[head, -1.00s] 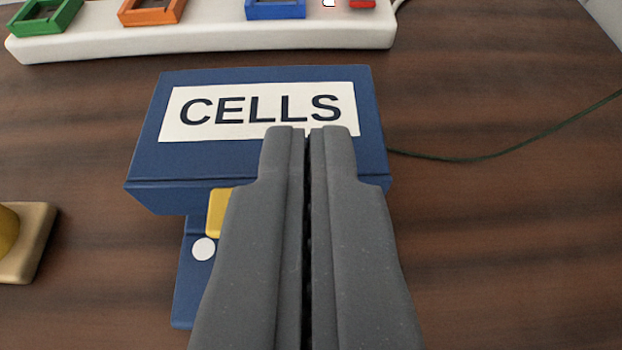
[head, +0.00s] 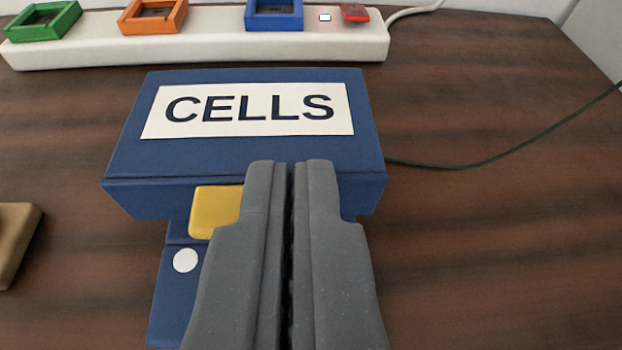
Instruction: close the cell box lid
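The dark blue cell box lid (head: 300,155) bears a white label reading CELLS and shows as a broad top face with a front lip. A yellow tab (head: 213,211) sits under the front lip, partly hidden by my gripper. A lower blue part of the box (head: 170,300) with a white dot (head: 186,260) shows below the lid. My gripper (head: 291,165) is shut and holds nothing visible. Its fingertips overlap the lid's front edge in the picture. I cannot tell whether they touch it. The fingers hide the middle of the front, so any gap there is unseen.
A white power strip (head: 190,55) with green, orange and blue square frames and a red switch (head: 354,13) lies behind the box. A dark cable (head: 470,165) runs to the right. A tan block (head: 15,240) is at the left edge.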

